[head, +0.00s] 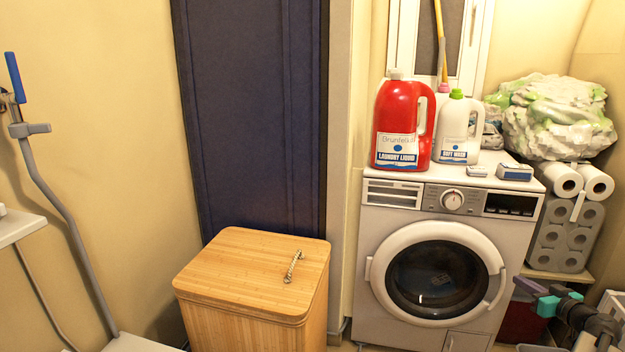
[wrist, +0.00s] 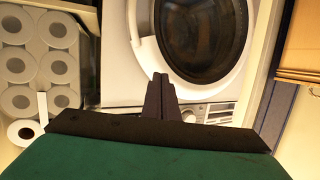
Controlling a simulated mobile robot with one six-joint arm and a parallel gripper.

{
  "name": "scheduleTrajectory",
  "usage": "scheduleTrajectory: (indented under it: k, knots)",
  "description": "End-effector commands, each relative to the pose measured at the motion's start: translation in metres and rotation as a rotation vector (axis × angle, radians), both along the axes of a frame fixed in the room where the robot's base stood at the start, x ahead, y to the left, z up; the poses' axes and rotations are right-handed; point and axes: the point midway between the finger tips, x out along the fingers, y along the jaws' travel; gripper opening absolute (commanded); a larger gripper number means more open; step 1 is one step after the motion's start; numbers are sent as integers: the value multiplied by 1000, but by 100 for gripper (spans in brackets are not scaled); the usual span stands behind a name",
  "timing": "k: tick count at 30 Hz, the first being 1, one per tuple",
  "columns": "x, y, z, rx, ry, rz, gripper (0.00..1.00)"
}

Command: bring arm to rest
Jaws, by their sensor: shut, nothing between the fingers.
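My gripper (wrist: 160,77) is in the middle of the wrist view, its dark fingers together with nothing between them. It points toward the front of the white washing machine (wrist: 120,55), which looks upside down there. In the head view part of my arm shows at the lower right, in front of the shelf beside the washing machine (head: 375,270). The washer's round door (head: 435,280) is closed.
A red laundry bottle (head: 402,125), a white bottle (head: 455,130) and small boxes (head: 515,172) stand on the washer. Toilet rolls (head: 567,235) and a plastic-wrapped bundle (head: 555,118) are at right. A wooden hamper (head: 250,260) stands at left.

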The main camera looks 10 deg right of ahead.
Motion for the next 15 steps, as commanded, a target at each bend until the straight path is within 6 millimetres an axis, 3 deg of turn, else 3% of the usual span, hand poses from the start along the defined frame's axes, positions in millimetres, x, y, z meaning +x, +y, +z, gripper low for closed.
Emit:
scheduleTrajectory:
  k: [5,9,15]
  knots:
    - [30,53,-27,87,84,66,0]
    - [52,110,-60,176,186,127,0]
    - [70,195,-105,289,346,204,0]
